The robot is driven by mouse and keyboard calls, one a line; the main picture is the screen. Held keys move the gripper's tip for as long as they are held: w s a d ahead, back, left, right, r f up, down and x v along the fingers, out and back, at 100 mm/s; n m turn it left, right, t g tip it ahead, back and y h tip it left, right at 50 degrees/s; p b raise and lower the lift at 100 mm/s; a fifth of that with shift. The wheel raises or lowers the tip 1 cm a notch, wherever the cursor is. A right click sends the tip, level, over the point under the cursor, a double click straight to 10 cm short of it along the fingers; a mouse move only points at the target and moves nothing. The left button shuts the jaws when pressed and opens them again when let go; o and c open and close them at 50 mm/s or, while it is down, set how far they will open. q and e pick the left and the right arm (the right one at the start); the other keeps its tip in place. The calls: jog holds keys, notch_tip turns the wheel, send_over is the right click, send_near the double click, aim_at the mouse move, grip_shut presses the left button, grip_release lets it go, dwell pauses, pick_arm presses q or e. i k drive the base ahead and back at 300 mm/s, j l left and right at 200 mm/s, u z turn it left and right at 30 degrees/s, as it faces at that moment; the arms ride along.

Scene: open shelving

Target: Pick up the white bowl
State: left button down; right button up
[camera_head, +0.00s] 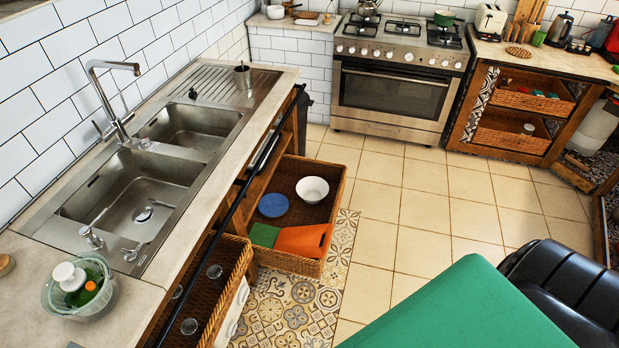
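A white bowl (312,189) sits in a pulled-out wicker drawer (286,263) below the sink counter. It looks upright with its opening up, near the drawer's right side. A blue round plate (273,205) lies to its left. A flat orange item (304,240) and a flat green item (263,235) lie in the nearer part of the drawer, apart from the bowl. Neither of my grippers shows in the head view. Nothing visible touches the bowl from above.
A black rail (239,196) runs along the counter (222,157) edge. A nearer wicker drawer (222,287) is also open. A large green surface (470,312) and a black padded object (566,283) fill the lower right. Tiled floor (398,215) right of the drawers is clear.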

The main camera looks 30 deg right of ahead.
aim_at(312, 190)
jog(key=z, duration=1)
jog(key=i+l+u, duration=0.15)
jog(key=u, duration=0.25)
jog(key=i+l+u, duration=0.2)
jog(key=u, duration=0.15)
jog(key=i+l+u, duration=0.1)
jog(key=l, duration=0.25)
jog(key=i+l+u, duration=0.1)
jog(key=l, duration=0.25)
jog(key=i+l, duration=0.25)
jog(key=i+l+u, duration=0.15)
jog(key=l, duration=0.3)
jog(key=i+l+u, duration=0.1)
jog(key=l, duration=0.25)
jog(key=i+l+u, duration=0.1)
jog(key=l, duration=0.3)
